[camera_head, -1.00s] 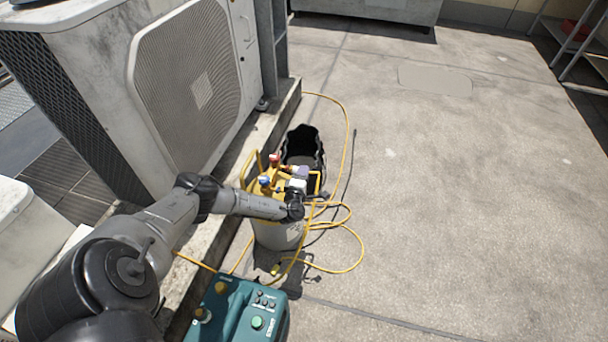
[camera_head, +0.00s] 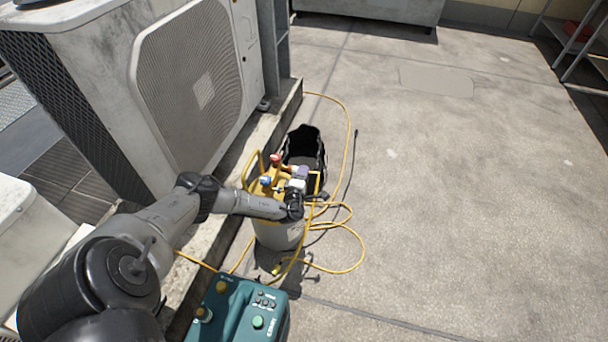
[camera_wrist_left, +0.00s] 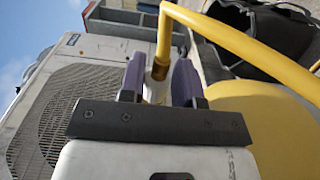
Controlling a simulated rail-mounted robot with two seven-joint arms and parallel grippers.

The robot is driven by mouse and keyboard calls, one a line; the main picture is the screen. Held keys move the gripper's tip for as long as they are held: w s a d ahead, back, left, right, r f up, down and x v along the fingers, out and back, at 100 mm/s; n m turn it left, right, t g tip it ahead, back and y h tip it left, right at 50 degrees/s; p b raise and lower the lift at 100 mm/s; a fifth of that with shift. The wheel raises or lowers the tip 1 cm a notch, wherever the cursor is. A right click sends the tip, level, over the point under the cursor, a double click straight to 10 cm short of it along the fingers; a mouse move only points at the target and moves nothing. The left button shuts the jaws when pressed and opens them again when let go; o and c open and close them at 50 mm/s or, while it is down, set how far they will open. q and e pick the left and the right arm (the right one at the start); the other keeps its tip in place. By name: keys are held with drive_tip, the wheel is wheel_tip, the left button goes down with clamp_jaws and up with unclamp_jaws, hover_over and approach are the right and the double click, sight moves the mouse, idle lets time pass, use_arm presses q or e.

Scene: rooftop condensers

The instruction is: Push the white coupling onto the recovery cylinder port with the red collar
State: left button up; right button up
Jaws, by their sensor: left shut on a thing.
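The recovery cylinder (camera_head: 282,236) stands on the roof floor, grey below and yellow on top. A red part (camera_head: 276,158) and a blue part (camera_head: 265,181) show on its top; the red collar itself is too small to make out clearly. My left gripper (camera_head: 301,172) is beside the red part, at the right of the cylinder top. In the left wrist view its purple fingers (camera_wrist_left: 160,82) are shut on the white coupling (camera_wrist_left: 156,90), mostly hidden between them. I cannot tell whether coupling and port touch. My right gripper is not in view.
A condenser unit (camera_head: 190,85) stands to the left on a concrete kerb. A black open bag (camera_head: 305,147) is just behind the cylinder. Yellow hose loops (camera_head: 345,262) lie to its right, and a teal machine (camera_head: 240,312) stands in front.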

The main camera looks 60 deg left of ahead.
use_arm(q)
drive_tip(key=shift+s+a, duration=0.15)
drive_tip(key=shift+a, duration=0.05)
idle(0.5)
drive_tip(key=o, duration=1.1)
drive_tip(key=shift+s+a, duration=0.1)
drive_tip(key=w+d, duration=0.2)
drive_tip(key=w+d+p, duration=0.1)
drive_tip(key=w+d, duration=0.2)
drive_tip(key=shift+w+d, duration=0.15)
drive_tip(key=shift+d, duration=0.1)
idle(0.3)
